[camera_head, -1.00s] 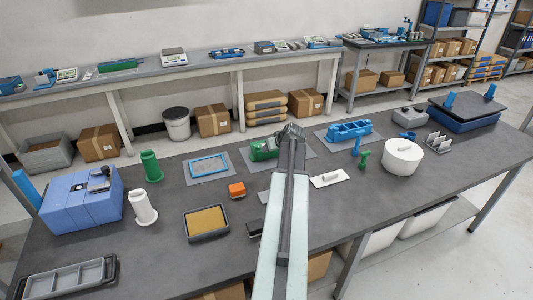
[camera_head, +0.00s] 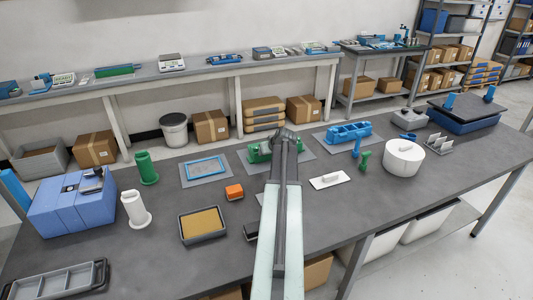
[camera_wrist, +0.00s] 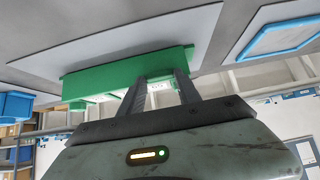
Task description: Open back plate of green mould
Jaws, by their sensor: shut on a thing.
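The green mould (camera_head: 259,152) lies on a thin grey sheet near the back middle of the dark table. In the wrist view its long green side (camera_wrist: 125,72) spans the picture in front of my gripper. My gripper (camera_wrist: 160,78) has both fingertips at the mould's edge, shut on what looks like its back plate. The fingers hide much of the gripped part. In the head view my gripper (camera_head: 284,135) is over the right end of the mould, and my arm covers that end.
A white round tub (camera_head: 403,158) stands farther right. The front right tabletop is clear.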

